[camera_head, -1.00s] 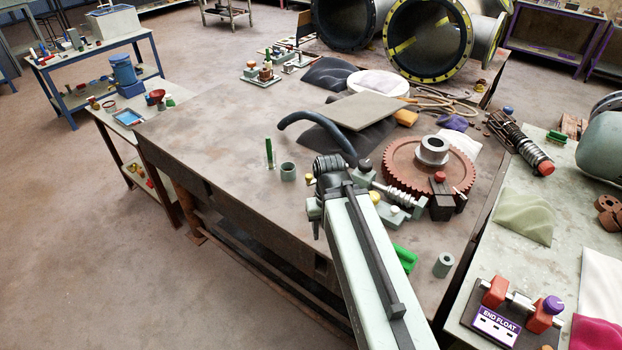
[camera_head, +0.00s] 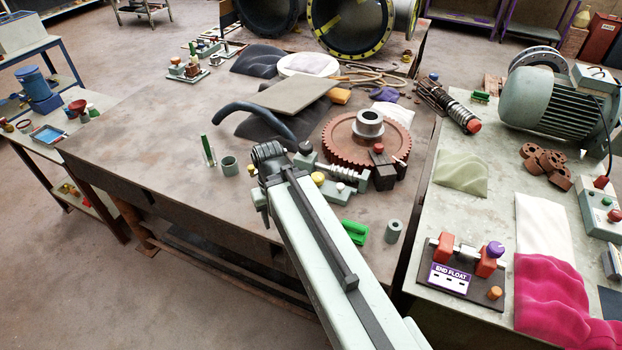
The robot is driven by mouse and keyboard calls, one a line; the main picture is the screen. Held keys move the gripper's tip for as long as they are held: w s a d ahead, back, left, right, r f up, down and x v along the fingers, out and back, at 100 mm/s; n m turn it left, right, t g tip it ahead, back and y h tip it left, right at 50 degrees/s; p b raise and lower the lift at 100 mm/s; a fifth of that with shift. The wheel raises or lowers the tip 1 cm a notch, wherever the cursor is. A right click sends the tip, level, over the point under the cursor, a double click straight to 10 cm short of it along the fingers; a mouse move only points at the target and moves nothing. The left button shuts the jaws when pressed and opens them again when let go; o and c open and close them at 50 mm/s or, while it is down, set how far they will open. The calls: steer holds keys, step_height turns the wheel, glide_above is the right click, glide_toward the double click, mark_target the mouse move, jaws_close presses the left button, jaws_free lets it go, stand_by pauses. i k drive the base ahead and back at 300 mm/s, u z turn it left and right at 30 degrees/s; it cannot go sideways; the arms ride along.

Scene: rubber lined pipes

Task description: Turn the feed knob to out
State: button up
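No knob in view carries a readable "feed" or "out" mark, so I cannot tell which one is the feed knob. A purple knob (camera_head: 495,249) tops the right red block of a fixture labelled END FLOAT (camera_head: 450,278) on the right bench. An orange knob (camera_head: 494,292) sits at its base. A red-topped knob (camera_head: 378,148) stands on a dark block beside the red-brown gear wheel (camera_head: 340,150). My arm reaches over the middle table, left of these. My gripper is around the arm's far end (camera_head: 268,160); its fingers cannot be made out.
A green block (camera_head: 355,231) and a grey-green sleeve (camera_head: 394,230) lie right of my arm. A large motor (camera_head: 550,98), pink cloth (camera_head: 548,295) and a small control box (camera_head: 601,212) are on the right bench. Bare tabletop (camera_head: 130,140) lies to the left.

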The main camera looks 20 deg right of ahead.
mark_target(317, 178)
steer(key=k, duration=1.3)
steer(key=u, duration=0.25)
steer(key=i, duration=0.85)
steer(key=u, duration=0.45)
steer(key=i, duration=1)
steer(key=z, duration=0.4)
